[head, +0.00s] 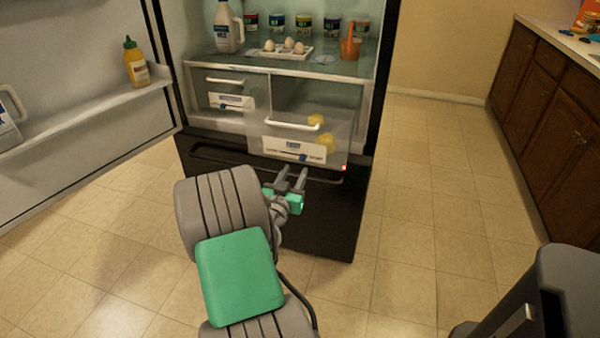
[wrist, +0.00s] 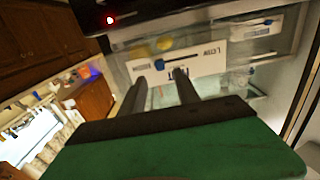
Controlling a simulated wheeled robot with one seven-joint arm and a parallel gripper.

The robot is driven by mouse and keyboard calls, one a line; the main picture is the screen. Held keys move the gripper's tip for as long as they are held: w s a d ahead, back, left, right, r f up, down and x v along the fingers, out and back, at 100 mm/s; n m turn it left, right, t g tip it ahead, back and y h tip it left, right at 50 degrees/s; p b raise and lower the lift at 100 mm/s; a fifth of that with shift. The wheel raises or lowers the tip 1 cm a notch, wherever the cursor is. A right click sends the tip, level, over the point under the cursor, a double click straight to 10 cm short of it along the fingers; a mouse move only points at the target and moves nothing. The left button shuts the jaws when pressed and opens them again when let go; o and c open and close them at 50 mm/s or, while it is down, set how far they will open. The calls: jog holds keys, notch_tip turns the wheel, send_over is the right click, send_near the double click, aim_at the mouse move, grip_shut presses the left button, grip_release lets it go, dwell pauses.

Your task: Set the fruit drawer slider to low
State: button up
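The fruit drawer (head: 345,140) is a clear drawer with yellow fruit inside, and it juts out from the fridge. Its white label plate (head: 270,146) carries a slider with a blue knob (head: 303,157), right of the plate's middle. In the wrist view the plate (wrist: 207,64) appears upside down, with the blue knob (wrist: 162,66) left of its middle. My gripper (head: 292,172) is just below and in front of the plate. In the wrist view its two dark fingers (wrist: 160,82) are apart, with the knob beyond the gap between them. Nothing is held; contact cannot be told.
A second drawer's label plate with a blue slider (head: 231,102) sits at the left. A white handle (head: 291,124) crosses the fruit drawer above its plate. The dark freezer front (head: 325,215) is below. The open fridge door (head: 75,110) stands left; the floor (head: 430,200) right is clear.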

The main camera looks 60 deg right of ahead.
aim_at(302, 158)
jog(key=d, duration=0.4)
jog(key=w+d, duration=0.1)
jog(key=d, duration=0.1)
jog(key=shift+d+r+p, duration=0.1)
jog(key=shift+d+p, duration=0.05)
jog(key=shift+p, duration=0.2)
jog(key=shift+c, duration=0.4)
grip_shut()
dwell(0.5)
